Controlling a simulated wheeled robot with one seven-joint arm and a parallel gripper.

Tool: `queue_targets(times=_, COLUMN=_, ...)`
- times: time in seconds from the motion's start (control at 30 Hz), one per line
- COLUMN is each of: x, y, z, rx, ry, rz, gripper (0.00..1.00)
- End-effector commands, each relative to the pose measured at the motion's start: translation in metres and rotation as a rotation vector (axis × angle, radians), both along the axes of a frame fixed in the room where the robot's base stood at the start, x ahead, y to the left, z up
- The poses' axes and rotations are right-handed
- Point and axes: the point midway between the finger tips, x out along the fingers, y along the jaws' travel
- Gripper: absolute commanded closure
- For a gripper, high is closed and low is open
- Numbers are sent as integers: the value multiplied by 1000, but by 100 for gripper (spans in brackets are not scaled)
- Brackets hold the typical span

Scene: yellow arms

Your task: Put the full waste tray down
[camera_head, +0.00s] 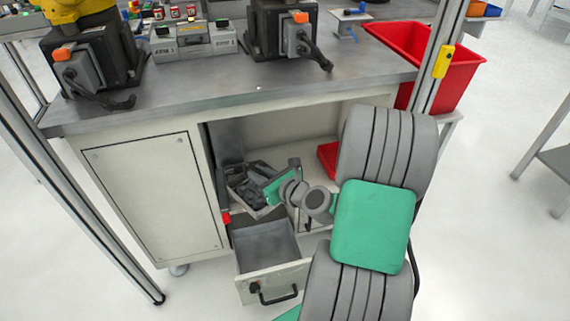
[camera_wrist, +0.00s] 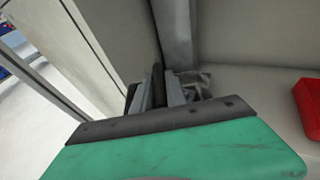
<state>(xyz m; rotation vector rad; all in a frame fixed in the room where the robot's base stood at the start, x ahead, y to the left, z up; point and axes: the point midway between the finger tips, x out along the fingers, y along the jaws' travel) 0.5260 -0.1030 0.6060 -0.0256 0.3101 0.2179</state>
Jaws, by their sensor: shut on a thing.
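The waste tray (camera_head: 268,211) is grey and holds several dark pieces. It is in the open bay of the cabinet, above and behind the pulled-out drawer. My gripper (camera_head: 266,195) reaches in from the right and is shut on the tray. In the wrist view my gripper (camera_wrist: 160,92) shows past its green body, with some grey and dark pieces beyond it. Most of the tray is hidden there by the green body. I cannot tell whether the tray's underside touches the shelf.
The open drawer (camera_head: 266,241) below looks empty. A red box (camera_head: 328,158) stands in the bay at right; the wrist view also shows a red box (camera_wrist: 309,108). The cabinet door (camera_head: 152,195) is at left. The worktop (camera_head: 230,92) is overhead. A red bin (camera_head: 440,72) is at right.

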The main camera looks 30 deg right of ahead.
Motion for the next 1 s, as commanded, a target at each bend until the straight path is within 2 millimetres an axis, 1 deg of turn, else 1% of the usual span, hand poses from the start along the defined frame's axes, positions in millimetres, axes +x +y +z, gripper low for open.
queue_targets(times=0.03, x=0, y=-26, z=12, rx=0, ry=-1, rz=-66, gripper=100)
queue_targets(times=0.07, x=0, y=-42, z=13, rx=0, ry=-1, rz=-108, gripper=100)
queue_targets(times=0.1, x=-1, y=-63, z=15, rx=0, ry=-2, rz=-165, gripper=100)
queue_targets(times=0.17, x=-5, y=-94, z=17, rx=-1, ry=-3, rz=-246, gripper=100)
queue_targets(times=0.2, x=-9, y=-113, z=17, rx=-4, ry=-4, rz=-296, gripper=100)
queue_targets(times=0.3, x=-18, y=-149, z=17, rx=-6, ry=-8, rz=-393, gripper=100)
queue_targets(times=0.33, x=-20, y=-157, z=17, rx=-6, ry=-9, rz=-414, gripper=100)
queue_targets(times=0.4, x=-24, y=-170, z=16, rx=-7, ry=-12, rz=-451, gripper=100)
queue_targets(times=0.47, x=-25, y=-176, z=14, rx=-8, ry=-13, rz=-467, gripper=100)
queue_targets(times=0.57, x=-14, y=-181, z=5, rx=-10, ry=-15, rz=-473, gripper=100)
queue_targets(times=0.87, x=63, y=-199, z=-31, rx=-12, ry=-17, rz=-469, gripper=100)
queue_targets(times=0.9, x=70, y=-200, z=-42, rx=-11, ry=-14, rz=-471, gripper=100)
queue_targets(times=1.0, x=86, y=-205, z=-63, rx=-11, ry=-14, rz=-471, gripper=100)
